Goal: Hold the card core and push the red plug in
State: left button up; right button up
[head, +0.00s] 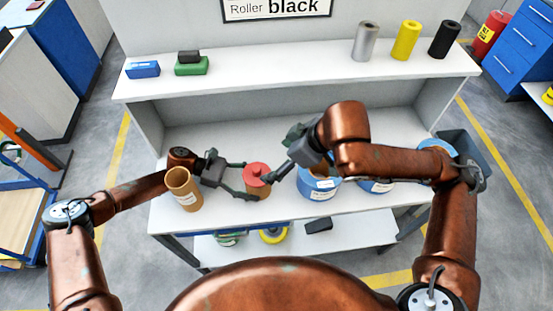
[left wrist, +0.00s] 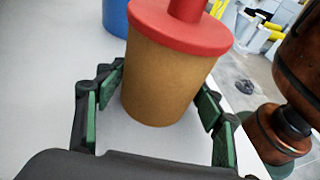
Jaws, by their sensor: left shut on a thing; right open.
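The brown card core (head: 258,191) stands upright on the bench near its front edge. The red plug (head: 257,172), a disc with a knob, covers its top. In the left wrist view the plug (left wrist: 185,32) sits over the core's (left wrist: 165,85) rim; how deep it goes is hidden. My left gripper (head: 249,181) comes from the left, its fingers on either side of the core and shut on it; its green pads (left wrist: 162,95) flank the core in the left wrist view. My right gripper (head: 279,166) is open and empty, just right of and above the plug.
A taller open brown tube (head: 184,190) stands at the bench's left. Blue coils (head: 318,187) stand right of the core, partly behind my right arm. The upper shelf holds blocks (head: 191,66) and silver, yellow (head: 406,40) and black rolls. A grey bin (head: 468,152) stands at right.

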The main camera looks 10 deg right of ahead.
pick_arm(q)
jog(key=o, duration=0.9)
jog(key=shift+o, duration=0.2)
